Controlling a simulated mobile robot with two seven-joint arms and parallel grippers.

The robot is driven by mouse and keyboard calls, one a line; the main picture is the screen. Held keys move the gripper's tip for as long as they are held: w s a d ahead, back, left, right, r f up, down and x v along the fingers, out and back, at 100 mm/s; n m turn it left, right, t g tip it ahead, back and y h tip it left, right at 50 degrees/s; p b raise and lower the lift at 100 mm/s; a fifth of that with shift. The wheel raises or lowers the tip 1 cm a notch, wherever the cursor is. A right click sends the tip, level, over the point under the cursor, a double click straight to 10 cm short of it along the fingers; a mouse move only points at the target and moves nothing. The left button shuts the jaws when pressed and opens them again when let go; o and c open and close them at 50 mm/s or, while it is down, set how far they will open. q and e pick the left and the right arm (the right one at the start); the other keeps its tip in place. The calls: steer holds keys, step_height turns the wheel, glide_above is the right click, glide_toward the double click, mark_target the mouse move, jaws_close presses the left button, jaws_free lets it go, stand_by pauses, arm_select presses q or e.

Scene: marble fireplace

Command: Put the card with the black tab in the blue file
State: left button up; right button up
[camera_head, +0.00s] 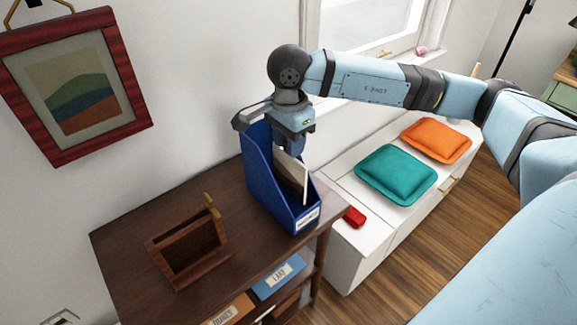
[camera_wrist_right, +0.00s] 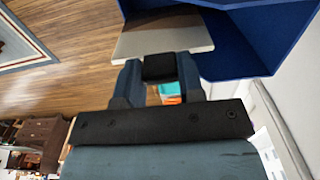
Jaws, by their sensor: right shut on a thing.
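The blue file (camera_head: 258,172) stands upright on the dark wooden cabinet, its low front with a white label facing the room. My right gripper (camera_head: 293,147) is at the file's open top, shut on the cream card (camera_head: 293,178). The card is tilted, with its lower part between the file's walls; whether it touches the bottom is hidden. In the right wrist view the black tab (camera_wrist_right: 159,67) is between the two fingers, with the card (camera_wrist_right: 165,38) beyond it and the blue file (camera_wrist_right: 250,48) around it. My left gripper is not in view.
A wooden holder (camera_head: 187,247) stands on the cabinet (camera_head: 125,245) left of the file. A red item (camera_head: 354,216) and teal (camera_head: 396,174) and orange (camera_head: 436,140) cushions lie on the white bench (camera_head: 345,240). A framed picture (camera_head: 77,85) hangs at left.

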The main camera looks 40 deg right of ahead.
mark_target(289, 168)
step_height(289, 168, down, 4)
steer(key=shift+r, duration=0.2)
step_height(289, 168, down, 3)
steer(key=shift+f, duration=0.2)
steer(key=shift+f, duration=0.2)
steer(key=o, duration=1.1)
